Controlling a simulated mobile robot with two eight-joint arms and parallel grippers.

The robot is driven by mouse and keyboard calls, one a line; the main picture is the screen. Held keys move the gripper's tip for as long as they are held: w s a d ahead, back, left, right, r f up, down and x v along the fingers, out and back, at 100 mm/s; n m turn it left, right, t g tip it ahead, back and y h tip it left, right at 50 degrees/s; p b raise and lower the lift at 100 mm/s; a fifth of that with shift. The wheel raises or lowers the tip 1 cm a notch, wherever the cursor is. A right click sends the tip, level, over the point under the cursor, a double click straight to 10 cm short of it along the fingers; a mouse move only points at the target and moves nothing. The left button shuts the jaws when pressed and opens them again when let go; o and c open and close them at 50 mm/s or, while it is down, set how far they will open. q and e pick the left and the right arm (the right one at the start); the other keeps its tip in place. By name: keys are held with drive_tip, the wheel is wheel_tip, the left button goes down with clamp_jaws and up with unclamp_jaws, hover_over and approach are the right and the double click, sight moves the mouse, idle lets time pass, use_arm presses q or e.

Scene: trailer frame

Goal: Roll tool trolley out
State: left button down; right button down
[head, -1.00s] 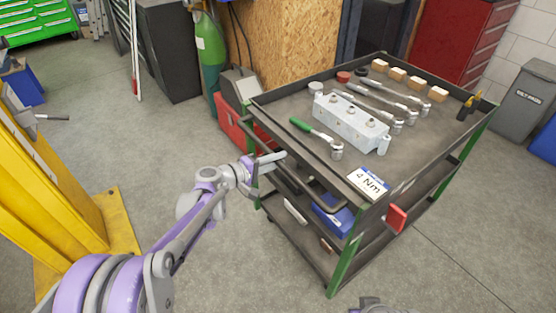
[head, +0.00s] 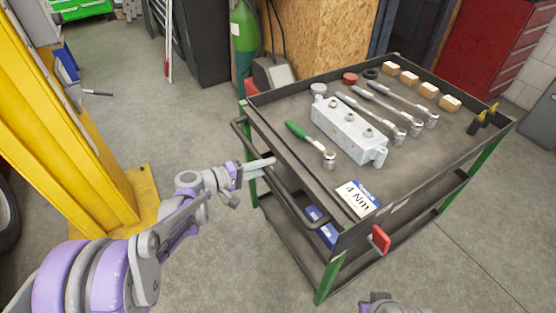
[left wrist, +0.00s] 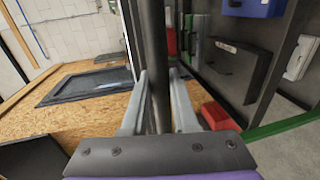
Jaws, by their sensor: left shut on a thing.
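The tool trolley (head: 300,178) is a dark grey cart with green corner posts and several shelves, standing at centre right on the concrete floor. Its dark push handle (head: 285,200) runs along the side facing my left arm. My left gripper (head: 266,162) is shut on this handle. In the left wrist view the handle bar (left wrist: 157,50) passes between the two fingers (left wrist: 158,95). On the trolley top are a grey metal block (head: 345,130), a green-handled ratchet (head: 308,143), several wrenches and a "4 Nm" card (head: 358,198). Only a small part of my right arm shows at the bottom edge.
A yellow post (head: 85,130) with a base plate stands at left, near my left arm. A green gas cylinder (head: 244,40), a wood panel (head: 325,40) and a red cabinet (head: 490,45) are behind the trolley. Open floor lies between post and trolley.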

use_arm(q)
drive_tip(key=f+v, duration=0.2)
drive_tip(key=v, duration=0.8)
drive_tip(key=f+v, duration=0.2)
drive_tip(key=v, duration=0.9)
drive_tip(key=shift+s+a+p, duration=0.4)
drive_tip(key=shift+a+p, duration=0.05)
drive_tip(key=c, duration=0.7)
unclamp_jaws()
drive_tip(key=shift+a, duration=0.1)
drive_tip(key=p+v, duration=0.1)
drive_tip(key=v, duration=0.9)
drive_tip(key=shift+s+a, duration=0.2)
drive_tip(key=shift+s, duration=0.05)
